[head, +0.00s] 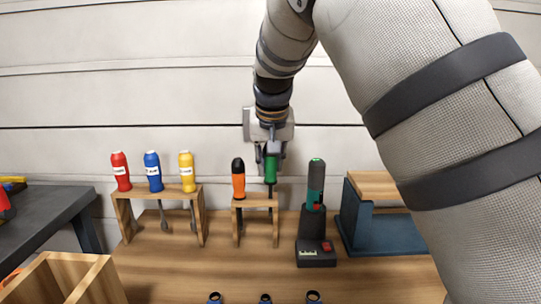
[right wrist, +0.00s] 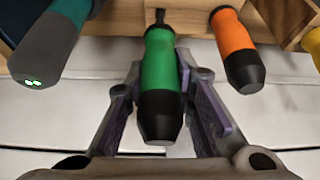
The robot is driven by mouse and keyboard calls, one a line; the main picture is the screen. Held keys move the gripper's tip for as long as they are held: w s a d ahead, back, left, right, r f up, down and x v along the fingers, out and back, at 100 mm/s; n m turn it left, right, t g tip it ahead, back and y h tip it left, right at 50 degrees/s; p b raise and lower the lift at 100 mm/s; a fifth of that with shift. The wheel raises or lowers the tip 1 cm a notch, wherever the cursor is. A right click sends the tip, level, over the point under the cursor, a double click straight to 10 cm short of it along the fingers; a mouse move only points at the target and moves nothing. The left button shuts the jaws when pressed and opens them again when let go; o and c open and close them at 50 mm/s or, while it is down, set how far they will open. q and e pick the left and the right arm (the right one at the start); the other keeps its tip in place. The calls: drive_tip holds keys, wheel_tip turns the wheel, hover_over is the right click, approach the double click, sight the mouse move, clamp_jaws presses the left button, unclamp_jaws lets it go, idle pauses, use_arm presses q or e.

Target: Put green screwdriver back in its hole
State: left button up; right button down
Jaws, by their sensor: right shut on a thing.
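The green screwdriver (head: 271,169) has a green handle with a black end. My right gripper (head: 270,148) is shut on its handle and holds it upright, shaft down, over the right part of the small wooden rack (head: 275,230). In the right wrist view the handle (right wrist: 161,65) lies between the two fingers. The shaft tip is at the rack top; I cannot tell whether it is in the hole. An orange screwdriver (head: 238,180) stands in the left part of the same rack. My left gripper is not in view.
A green-and-black tool (head: 316,185) stands in a dark base (head: 316,252) close at right.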

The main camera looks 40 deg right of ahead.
drive_tip(key=shift+f, duration=0.5)
drive_tip(key=shift+f, duration=1.4)
drive_tip(key=c, duration=1)
unclamp_jaws()
